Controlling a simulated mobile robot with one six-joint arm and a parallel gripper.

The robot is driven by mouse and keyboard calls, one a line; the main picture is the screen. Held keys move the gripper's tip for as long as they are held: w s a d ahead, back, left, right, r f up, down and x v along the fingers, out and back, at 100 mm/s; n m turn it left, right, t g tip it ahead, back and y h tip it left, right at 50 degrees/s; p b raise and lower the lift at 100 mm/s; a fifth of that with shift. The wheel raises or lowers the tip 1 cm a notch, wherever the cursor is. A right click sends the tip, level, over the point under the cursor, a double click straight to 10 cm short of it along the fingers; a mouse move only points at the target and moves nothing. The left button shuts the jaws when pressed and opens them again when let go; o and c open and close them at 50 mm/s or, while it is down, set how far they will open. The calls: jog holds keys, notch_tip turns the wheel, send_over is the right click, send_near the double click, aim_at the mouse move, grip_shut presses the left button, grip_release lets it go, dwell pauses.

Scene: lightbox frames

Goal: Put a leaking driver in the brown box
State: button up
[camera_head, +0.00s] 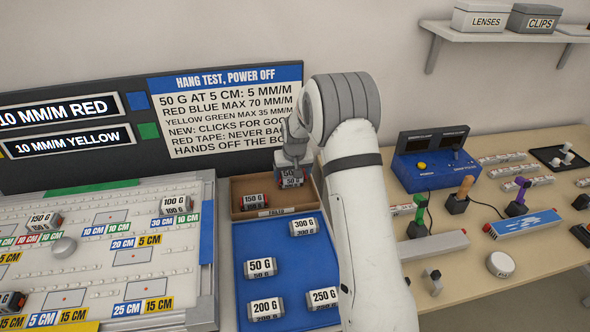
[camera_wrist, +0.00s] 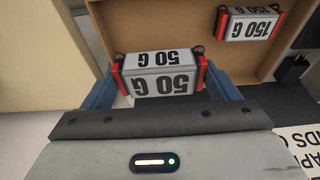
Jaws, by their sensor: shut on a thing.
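My gripper (camera_head: 291,165) is shut on a block labelled 50 G (camera_head: 291,180), with dark and red ends. The wrist view shows this block (camera_wrist: 160,75) between my gripper's blue fingers (camera_wrist: 162,88).
A blue mat (camera_head: 285,285) in front holds 300 G, 50 G, 200 G and 250 G blocks. A grey slotted board (camera_head: 110,265) with more blocks is at left. A blue tester (camera_head: 435,172) and tools stand on the right table. A sign (camera_head: 228,115) rises behind.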

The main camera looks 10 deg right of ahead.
jog(key=f, duration=0.2)
jog(key=f+b, duration=0.1)
jog(key=f, duration=0.1)
jog(key=f+b, duration=0.1)
jog(key=f, duration=0.2)
jog(key=shift+d, duration=0.3)
jog(key=shift+r, duration=0.1)
jog(key=o, duration=0.9)
jog(key=shift+b+v, duration=1.05)
jog(key=shift+v, duration=2.85)
